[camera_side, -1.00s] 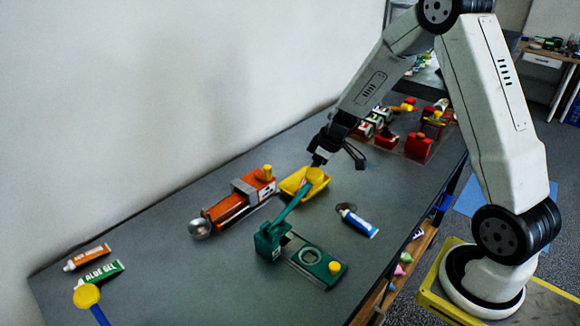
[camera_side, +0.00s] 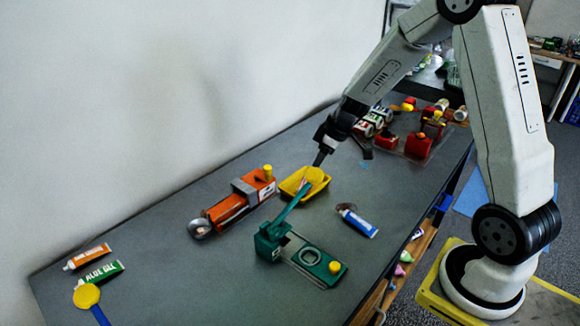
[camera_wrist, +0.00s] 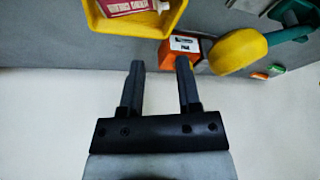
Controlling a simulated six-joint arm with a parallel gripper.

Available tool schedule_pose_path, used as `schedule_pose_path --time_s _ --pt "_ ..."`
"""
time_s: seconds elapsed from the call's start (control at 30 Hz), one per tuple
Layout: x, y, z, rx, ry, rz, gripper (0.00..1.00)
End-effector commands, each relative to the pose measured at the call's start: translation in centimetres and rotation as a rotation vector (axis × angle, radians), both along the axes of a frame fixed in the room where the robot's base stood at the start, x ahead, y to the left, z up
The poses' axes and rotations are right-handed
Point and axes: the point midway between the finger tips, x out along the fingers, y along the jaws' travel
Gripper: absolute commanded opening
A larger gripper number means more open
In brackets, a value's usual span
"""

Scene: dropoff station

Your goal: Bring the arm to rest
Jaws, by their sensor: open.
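My gripper (camera_side: 340,158) is open and empty in the side view, above the table (camera_side: 160,225) and just behind and above the yellow tray (camera_side: 322,188). In the wrist view my gripper (camera_wrist: 158,68) shows two dark fingers apart with nothing between them. The yellow tray also shows at the top of the wrist view (camera_wrist: 110,24), with a red and white tube (camera_wrist: 122,6) lying in it. The rest of the tray is cut off by the frame there.
A green press (camera_side: 300,255) with a raised yellow-ended lever stands before the tray. An orange machine (camera_side: 235,202) is to its left. A blue and white tube (camera_side: 358,220) lies to the right. Red devices (camera_side: 418,145) stand behind.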

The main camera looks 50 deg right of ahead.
Motion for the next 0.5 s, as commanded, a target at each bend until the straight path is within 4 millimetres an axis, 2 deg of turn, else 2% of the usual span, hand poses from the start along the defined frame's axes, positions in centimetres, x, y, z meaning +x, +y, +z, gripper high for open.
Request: schedule_pose_path --time_s 0.27,0.5 --pt "0.3 0.5 0.6 0.015 0.0 -0.027 0.43" --pt "0.9 2.4 2.5 0.067 0.011 -0.133 0.43"
